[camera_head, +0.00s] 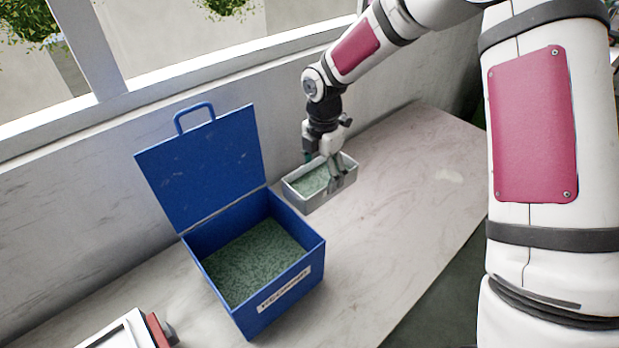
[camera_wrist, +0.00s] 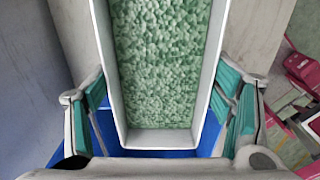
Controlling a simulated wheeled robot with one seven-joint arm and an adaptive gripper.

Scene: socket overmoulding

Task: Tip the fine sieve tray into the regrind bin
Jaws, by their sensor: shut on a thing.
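The fine sieve tray (camera_head: 312,204) is a light grey rectangular box on the right of the regrind bin in the head view. It looks level and holds pale green granules. My gripper (camera_head: 323,170) is over it from above, shut on its sides. In the wrist view, the tray (camera_wrist: 103,50) runs between the two fingers of my gripper (camera_wrist: 160,105). I cannot tell whether the tray touches the bench. The regrind bin (camera_head: 313,262) is a blue box with its lid standing open and a white label on its front. Green granules lie inside it.
The marble-like bench (camera_head: 420,190) is bare to the right of the tray. The open blue lid (camera_head: 200,165) with its handle rises behind the bin. A wall and window sill (camera_head: 70,175) run along the back. A white-and-red device (camera_head: 130,330) stands at the lower left.

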